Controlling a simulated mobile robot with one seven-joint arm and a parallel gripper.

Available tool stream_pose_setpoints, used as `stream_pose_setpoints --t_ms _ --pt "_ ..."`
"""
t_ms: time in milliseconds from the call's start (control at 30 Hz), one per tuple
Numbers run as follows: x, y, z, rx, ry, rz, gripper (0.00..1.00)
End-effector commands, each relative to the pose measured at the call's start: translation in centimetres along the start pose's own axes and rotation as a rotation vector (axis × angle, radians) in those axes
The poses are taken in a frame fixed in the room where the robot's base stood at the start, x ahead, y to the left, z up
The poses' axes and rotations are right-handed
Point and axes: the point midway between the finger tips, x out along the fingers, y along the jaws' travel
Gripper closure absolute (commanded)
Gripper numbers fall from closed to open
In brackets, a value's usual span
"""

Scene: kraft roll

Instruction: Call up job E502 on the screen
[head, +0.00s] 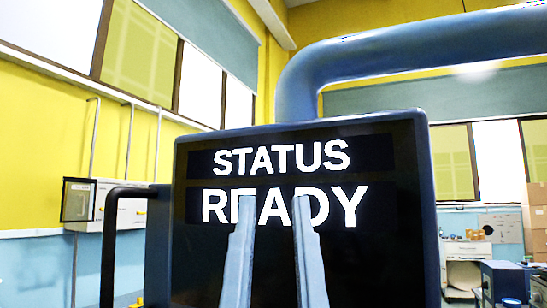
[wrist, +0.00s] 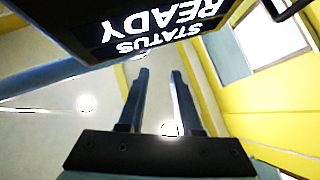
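The screen (head: 300,170) stands straight ahead in the head view, a dark panel in a blue-grey housing. It reads "STATUS READY" in white letters; no job number shows on the part I can see. My gripper (head: 271,212) is in front of its lower half, with its two fingers apart and nothing between them. The fingers cover part of the word READY and the panel below. In the wrist view the screen (wrist: 150,22) appears upside down at the top, beyond the open fingers (wrist: 159,75). I cannot tell whether the fingertips touch it.
A thick blue pipe (head: 400,52) arches over the screen from the right. A dark bar handle (head: 113,240) sticks out at its left. A white wall box (head: 100,203) hangs at left. Cardboard boxes (head: 537,220) and a bench (head: 465,250) stand at right.

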Motion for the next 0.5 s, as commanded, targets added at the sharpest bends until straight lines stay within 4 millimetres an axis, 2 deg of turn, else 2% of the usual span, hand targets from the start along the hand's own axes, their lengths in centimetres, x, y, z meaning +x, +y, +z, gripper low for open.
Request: stream_pose_setpoints --t_ms 33,167,500 --pt "0.0 0.0 0.0 0.0 0.0 0.0 0.77" --pt "0.0 0.0 0.0 0.0 0.0 0.0 1.0" --pt "0.0 0.0 0.0 0.0 0.0 0.0 1.0"
